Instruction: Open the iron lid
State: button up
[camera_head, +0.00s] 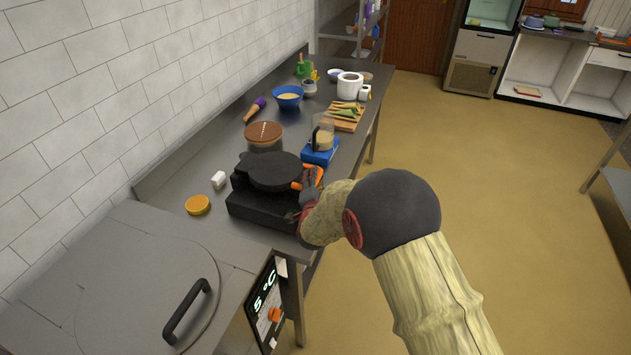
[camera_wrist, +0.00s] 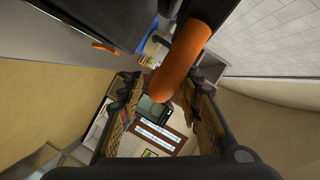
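The iron is a black, boxy appliance (camera_head: 258,208) on the steel counter. Its round black lid (camera_head: 272,172) lies flat and looks closed. An orange handle (camera_head: 297,185) sticks out at the lid's right side. My gripper (camera_head: 308,192) is at this handle, and my arm partly hides the iron's right side. In the wrist view the orange handle (camera_wrist: 182,62) reaches down from the top between the two spread fingers of my gripper (camera_wrist: 163,88). The fingers look open, with a gap beside the handle; I cannot tell whether either touches it.
A blue-based scale with a jug (camera_head: 319,152) stands just behind the iron. A steel lidded unit (camera_head: 150,290) fills the front left. The floor at right is clear.

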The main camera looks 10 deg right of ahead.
jog(key=shift+c, duration=0.5)
jog(key=c, duration=0.8)
jog(key=shift+f, duration=0.15)
grip_shut()
